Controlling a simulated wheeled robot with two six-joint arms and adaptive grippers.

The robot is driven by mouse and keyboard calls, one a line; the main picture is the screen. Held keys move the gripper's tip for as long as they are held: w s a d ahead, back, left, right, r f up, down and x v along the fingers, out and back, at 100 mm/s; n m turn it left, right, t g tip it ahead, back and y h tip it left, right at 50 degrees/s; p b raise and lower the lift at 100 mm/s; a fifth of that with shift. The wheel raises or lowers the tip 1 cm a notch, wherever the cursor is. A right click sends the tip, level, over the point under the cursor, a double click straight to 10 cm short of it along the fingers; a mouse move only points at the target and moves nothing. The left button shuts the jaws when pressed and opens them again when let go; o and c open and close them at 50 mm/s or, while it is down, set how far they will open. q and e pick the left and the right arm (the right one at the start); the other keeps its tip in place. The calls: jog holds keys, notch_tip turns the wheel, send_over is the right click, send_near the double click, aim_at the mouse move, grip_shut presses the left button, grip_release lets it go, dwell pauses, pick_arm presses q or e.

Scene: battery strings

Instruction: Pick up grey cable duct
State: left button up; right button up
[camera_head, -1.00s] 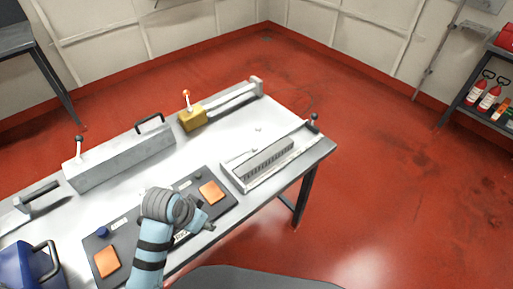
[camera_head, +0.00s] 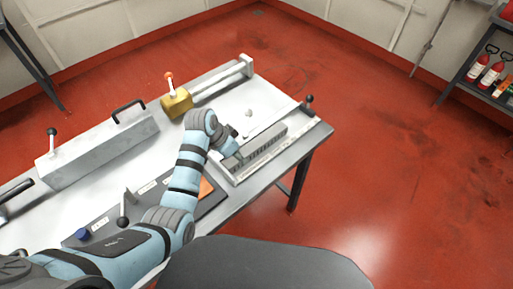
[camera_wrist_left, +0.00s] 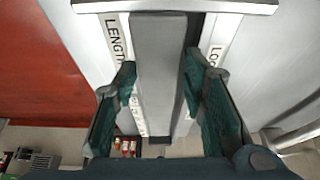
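The grey cable duct (camera_head: 266,147) lies in a pale fixture (camera_head: 234,180) at the right end of the table, its near-left end partly hidden by my gripper. My left gripper (camera_head: 233,157) is at that end, low over the fixture. In the left wrist view the duct (camera_wrist_left: 160,45) runs between my two dark green fingers (camera_wrist_left: 160,75), one on each side. The fingers are apart and look open; firm contact with the duct cannot be told. My right gripper is not in view.
A yellow block with an orange-tipped lever (camera_head: 176,102) and a long grey box with a handle (camera_head: 100,150) stand behind my arm. A dark board (camera_head: 211,196) lies in front, partly covered by my arm. A black knob (camera_head: 309,99) stands at the fixture's far end.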

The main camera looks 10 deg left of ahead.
pick_arm(q)
jog(key=shift+x, duration=1.2)
jog(key=shift+s+r, duration=0.1)
jog(key=shift+r, duration=0.05)
jog(key=shift+c, duration=0.2)
jog(key=c, duration=0.9)
jog(key=shift+o, duration=0.2)
jog(key=shift+r, duration=0.1)
